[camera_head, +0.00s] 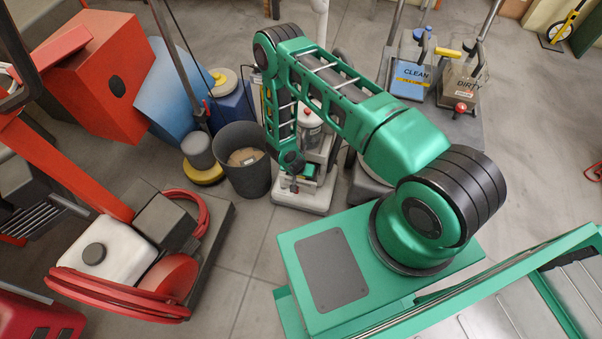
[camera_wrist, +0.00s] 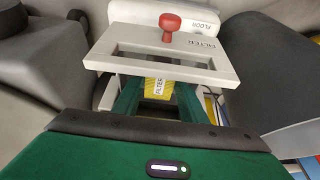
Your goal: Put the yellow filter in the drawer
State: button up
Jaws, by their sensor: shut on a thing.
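In the wrist view, the yellow filter (camera_wrist: 158,87), with a FILTER label, is between the two green fingers of my gripper (camera_wrist: 158,95). My gripper is shut on it. Just beyond is a pale rectangular frame marked FILTER, which looks like the drawer (camera_wrist: 110,50), with a red knob (camera_wrist: 169,23) at its far side. Its near bar hides the fingertips and part of the filter; I cannot tell whether the filter is inside it. In the head view, my gripper (camera_head: 292,162) points down at a pale grey machine (camera_head: 302,197); the filter cannot be made out there.
A dark bin (camera_head: 241,175) stands just left of the machine. A yellow-and-grey canister (camera_head: 200,155) is further left. Clean and dirty tanks (camera_head: 411,75) stand at the back right. A red machine (camera_head: 165,275) is at the left. Bare floor lies between it and my base.

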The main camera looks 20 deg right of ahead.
jog(key=shift+w+d+f, duration=0.25)
jog(key=shift+w+f, duration=0.1)
jog(key=shift+f, duration=0.25)
jog(key=o, duration=1.2)
jog(key=v, duration=1.2)
